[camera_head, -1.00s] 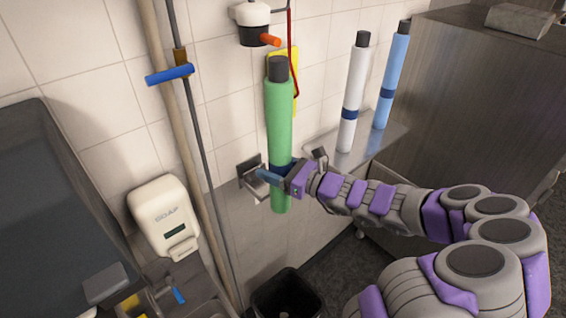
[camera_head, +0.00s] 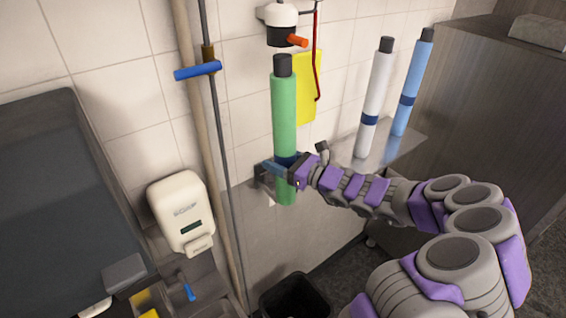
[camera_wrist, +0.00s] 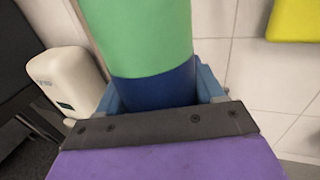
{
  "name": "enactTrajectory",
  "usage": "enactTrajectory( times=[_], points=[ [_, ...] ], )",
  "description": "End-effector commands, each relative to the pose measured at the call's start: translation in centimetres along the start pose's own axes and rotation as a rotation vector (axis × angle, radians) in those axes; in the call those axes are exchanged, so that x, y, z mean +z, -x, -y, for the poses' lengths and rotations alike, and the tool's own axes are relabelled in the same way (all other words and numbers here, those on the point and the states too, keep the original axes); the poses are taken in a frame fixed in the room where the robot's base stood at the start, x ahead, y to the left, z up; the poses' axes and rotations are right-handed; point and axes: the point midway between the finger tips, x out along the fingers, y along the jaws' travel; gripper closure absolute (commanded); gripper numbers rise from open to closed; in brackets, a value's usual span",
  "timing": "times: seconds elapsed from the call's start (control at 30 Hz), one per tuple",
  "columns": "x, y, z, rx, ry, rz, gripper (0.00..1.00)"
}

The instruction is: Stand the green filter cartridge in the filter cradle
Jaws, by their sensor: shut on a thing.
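The green filter cartridge (camera_head: 284,110) is upright, with a dark cap on top and a dark blue band low down. My gripper (camera_head: 278,169) is shut on it at the blue band. In the wrist view my blue fingers flank the blue band (camera_wrist: 157,88), with the green body (camera_wrist: 140,35) above. A small metal bracket on the wall, which looks like the filter cradle (camera_head: 261,181), is partly hidden behind my gripper and the cartridge. The cartridge's lower end shows below my fingers; I cannot tell whether it touches the bracket.
A white filter head (camera_head: 282,18) with an orange lever is just above the cartridge. White (camera_head: 376,95) and light blue (camera_head: 412,85) cartridges stand on a metal shelf (camera_head: 385,153) at right. Pipes, a soap dispenser (camera_head: 180,212) and a sink are left; a dark bin (camera_head: 295,298) is below.

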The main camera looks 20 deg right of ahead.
Motion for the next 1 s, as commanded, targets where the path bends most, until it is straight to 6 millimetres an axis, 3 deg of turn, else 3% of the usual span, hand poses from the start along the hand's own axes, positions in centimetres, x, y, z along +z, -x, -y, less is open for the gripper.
enactTrajectory(
  times=[0.2,0.6,1.0],
  points=[
    [-0.2,-0.6,1.5,-0.001,-0.007,0.002,1.00],
    [-0.1,-4.6,0.6,0.000,0.010,-0.007,1.00],
    [0.0,-5.5,2.6,-0.001,-0.002,0.004,1.00]
  ],
)
